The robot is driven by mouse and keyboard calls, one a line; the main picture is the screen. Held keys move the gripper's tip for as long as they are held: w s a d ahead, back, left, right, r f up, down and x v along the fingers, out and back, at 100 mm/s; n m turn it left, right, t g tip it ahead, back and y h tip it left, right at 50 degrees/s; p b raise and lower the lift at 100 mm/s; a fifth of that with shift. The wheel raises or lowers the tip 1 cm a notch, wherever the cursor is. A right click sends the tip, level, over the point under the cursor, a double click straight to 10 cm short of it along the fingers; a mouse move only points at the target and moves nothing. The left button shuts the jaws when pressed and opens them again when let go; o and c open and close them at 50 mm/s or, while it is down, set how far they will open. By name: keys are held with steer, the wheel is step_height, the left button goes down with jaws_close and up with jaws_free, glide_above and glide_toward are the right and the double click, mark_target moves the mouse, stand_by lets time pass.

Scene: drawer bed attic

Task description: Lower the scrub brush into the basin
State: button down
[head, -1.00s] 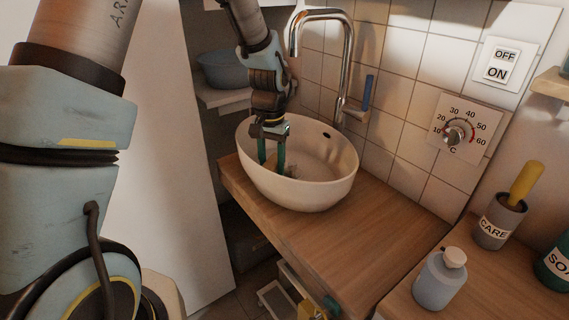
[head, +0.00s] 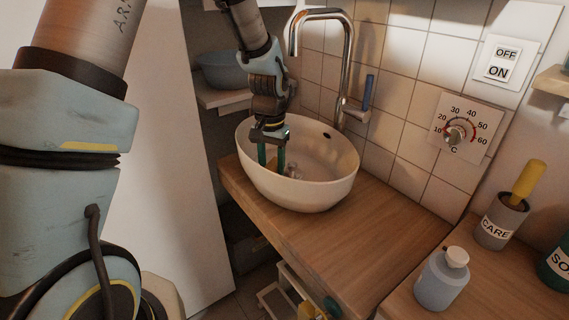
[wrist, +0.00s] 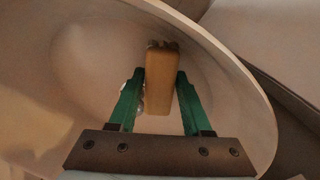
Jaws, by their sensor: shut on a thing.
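The white oval basin (head: 325,185) stands on the wooden counter, and its inside wall fills much of the wrist view (wrist: 80,60). My gripper (head: 272,168) points down inside the basin, its green fingers below the rim. In the wrist view, my gripper (wrist: 161,76) is shut on the scrub brush (wrist: 160,85), a tan block with darker bristles at its far end. The brush is inside the basin's outline; I cannot tell whether it touches the bottom. In the head view the brush is hard to make out behind the fingers.
A chrome tap (head: 348,60) arches over the basin's back. A soap bottle (head: 442,280) and a CARE cup (head: 501,220) stand on the right surface. A blue-grey bowl (head: 225,70) sits on a shelf behind. The wooden counter (head: 380,225) right of the basin is clear.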

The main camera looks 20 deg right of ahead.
steer(key=shift+c, duration=1.3)
jaws_free()
